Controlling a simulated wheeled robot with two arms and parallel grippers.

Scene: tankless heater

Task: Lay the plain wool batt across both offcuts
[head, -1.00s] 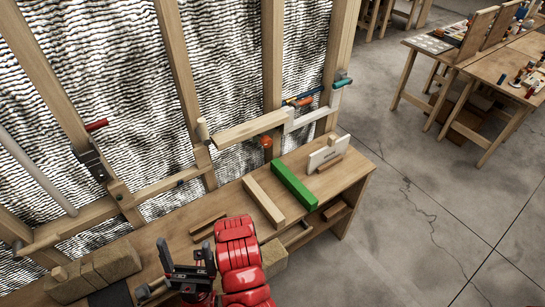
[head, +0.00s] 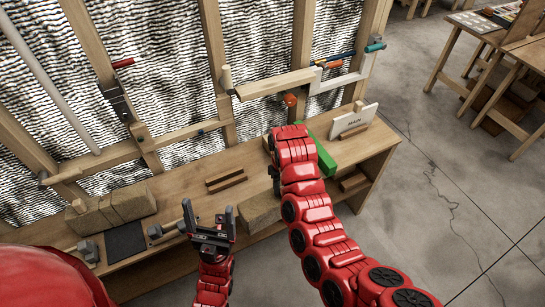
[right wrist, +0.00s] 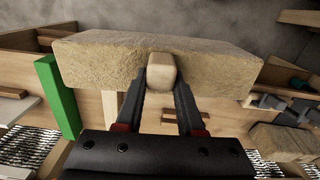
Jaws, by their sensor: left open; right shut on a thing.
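The plain wool batt (right wrist: 100,62) is a tan fibrous slab with a pale wooden knob. My right gripper (right wrist: 161,78) is shut on that knob in the right wrist view. Two short brown strips, apparently the offcuts (head: 225,182), lie side by side on the bench, behind and left of the batt. They show partly below the batt in the right wrist view (right wrist: 185,117). My left gripper (head: 210,212) is open and empty at the bench front.
A banded batt (head: 125,203) with a knob lies on the bench at left, beside a dark mat (head: 127,242) and hand tools. A green bar (head: 322,150) lies partly behind my right arm. A white sign (head: 357,120) stands at the bench's right end. Wall studs rise behind.

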